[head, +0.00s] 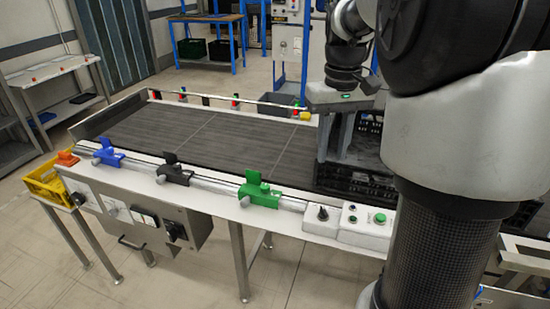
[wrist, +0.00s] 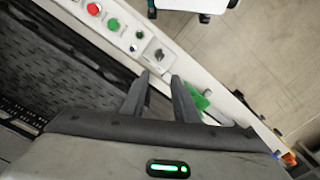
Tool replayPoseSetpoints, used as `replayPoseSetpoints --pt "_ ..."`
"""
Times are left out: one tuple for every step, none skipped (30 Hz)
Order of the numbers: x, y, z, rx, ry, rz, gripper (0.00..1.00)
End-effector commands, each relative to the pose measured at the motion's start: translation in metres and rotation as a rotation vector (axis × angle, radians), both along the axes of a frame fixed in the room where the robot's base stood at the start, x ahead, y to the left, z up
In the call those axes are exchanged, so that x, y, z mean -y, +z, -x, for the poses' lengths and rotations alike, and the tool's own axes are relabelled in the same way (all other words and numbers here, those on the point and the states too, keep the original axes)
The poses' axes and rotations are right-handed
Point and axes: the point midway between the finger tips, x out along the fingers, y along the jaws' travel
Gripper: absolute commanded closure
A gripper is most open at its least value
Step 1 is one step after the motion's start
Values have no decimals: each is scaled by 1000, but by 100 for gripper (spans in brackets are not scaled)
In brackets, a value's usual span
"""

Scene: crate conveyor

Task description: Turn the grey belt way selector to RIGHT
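The belt way selector (head: 322,212) is a small black knob on a light grey box at the belt's front edge, left of the push buttons. In the wrist view the selector (wrist: 157,53) is a dark knob on a pale square plate, just beyond my fingertips. Which way its pointer stands is too small to tell. My gripper (wrist: 160,80) is open and empty, with a gap between its fingers, and appears apart from the knob. In the head view my gripper (head: 345,140) points down over the belt's right part, beside the black crate.
A green button (head: 380,218) sits right of the selector; a red button (wrist: 93,9) shows farther along. A green clamp (head: 260,190), a black clamp (head: 173,170) and a blue clamp (head: 108,153) line the front rail. A black crate (head: 350,181) stands on the belt.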

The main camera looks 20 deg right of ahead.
Motion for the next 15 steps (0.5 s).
replayPoseSetpoints --pt "1 -4 0 -3 -1 -1 73" --pt "1 -7 0 -4 -1 -1 73" --pt "1 -11 0 -5 0 -1 73" --pt "1 -15 0 -6 0 -1 73" --pt "1 -20 0 -5 0 -1 73" --pt "0 -27 1 -6 0 -1 73" --pt "0 -33 1 -6 0 -1 73" --pt "0 -39 1 -6 0 -1 73" --pt "0 -48 1 -6 0 -1 73" --pt "0 -55 1 -7 0 -2 73" --pt "0 -62 1 -6 0 -2 73" --pt "0 -71 1 -7 0 -2 73" --pt "0 -78 1 -6 0 -2 73" --pt "0 -84 1 -6 0 -2 73" --pt "0 -93 1 -6 0 -2 73"
